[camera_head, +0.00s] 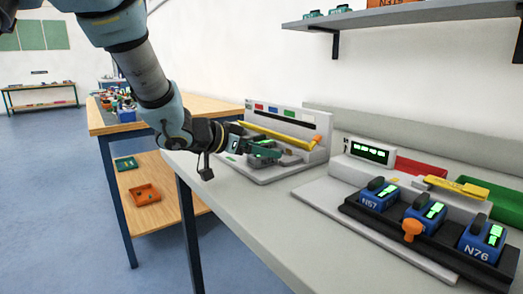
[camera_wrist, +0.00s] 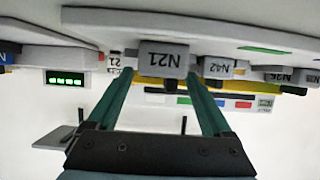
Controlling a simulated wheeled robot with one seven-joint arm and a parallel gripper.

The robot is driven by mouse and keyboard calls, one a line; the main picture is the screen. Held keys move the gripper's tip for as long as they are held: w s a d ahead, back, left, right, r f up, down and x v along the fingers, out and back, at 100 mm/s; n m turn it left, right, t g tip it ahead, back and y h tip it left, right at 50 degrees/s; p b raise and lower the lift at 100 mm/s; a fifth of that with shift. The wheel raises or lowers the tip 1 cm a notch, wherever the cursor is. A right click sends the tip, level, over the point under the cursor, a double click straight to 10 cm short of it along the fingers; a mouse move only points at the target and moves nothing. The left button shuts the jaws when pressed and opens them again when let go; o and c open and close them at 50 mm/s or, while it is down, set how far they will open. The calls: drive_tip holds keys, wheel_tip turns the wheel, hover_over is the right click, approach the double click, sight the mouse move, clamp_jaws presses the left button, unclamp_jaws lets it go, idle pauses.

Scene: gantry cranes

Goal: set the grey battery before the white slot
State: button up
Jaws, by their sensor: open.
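A grey battery labelled N21 (camera_wrist: 163,58) sits near the fingertips in the wrist view, which shows the scene upside down. My gripper (camera_wrist: 161,75) is open, with one green finger at each side of N21; I cannot tell whether they touch it. In the head view my gripper (camera_head: 266,150) is low over the left white station (camera_head: 262,174), and its fingers partly hide the battery there. The station's back panel (camera_head: 310,121) carries small coloured marks. The white slot cannot be picked out surely.
More grey blocks, including N42 (camera_wrist: 217,67), stand beside N21. A yellow bar (camera_head: 280,136) crosses the left station. At right, a black tray (camera_head: 420,238) holds blue batteries, including N76 (camera_head: 482,240). A shelf (camera_head: 400,17) hangs above. The near grey tabletop (camera_head: 270,215) is clear.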

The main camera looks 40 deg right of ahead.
drive_tip(key=s+p+v, duration=0.1)
drive_tip(key=v, duration=1.1)
drive_tip(key=w+a+n+t, duration=0.1)
drive_tip(key=w, duration=0.2)
drive_tip(key=w+a+f+n+t, duration=0.1)
drive_tip(key=w+a+t, duration=0.1)
drive_tip(key=w, duration=0.1)
drive_tip(key=w+a+n+t+y, duration=0.1)
drive_tip(key=w, duration=0.2)
drive_tip(key=shift+a+f+t, duration=0.25)
drive_tip(key=shift+a+t, duration=0.05)
drive_tip(key=shift+a, duration=0.1)
drive_tip(key=w+a+f+n+t+y, duration=0.1)
drive_tip(key=w+a+f+n+y, duration=0.15)
drive_tip(key=a, duration=0.45)
drive_tip(key=w+a+f+n+t+y, duration=0.2)
drive_tip(key=w+a+n+y, duration=0.1)
drive_tip(key=a, duration=0.3)
drive_tip(key=w+a+f+n+t+y, duration=0.1)
drive_tip(key=w+a+f+n+y, duration=0.2)
drive_tip(key=a, duration=0.4)
drive_tip(key=s+a+f+n+g+y, duration=0.2)
drive_tip(key=s+a+f+n+g, duration=0.1)
drive_tip(key=s+a, duration=0.3)
drive_tip(key=s+a+f+n+g+y, duration=0.1)
drive_tip(key=s+a+f+n+g, duration=0.2)
drive_tip(key=s+a, duration=0.4)
drive_tip(key=shift+f+y, duration=0.35)
drive_tip(key=shift+f, duration=0.2)
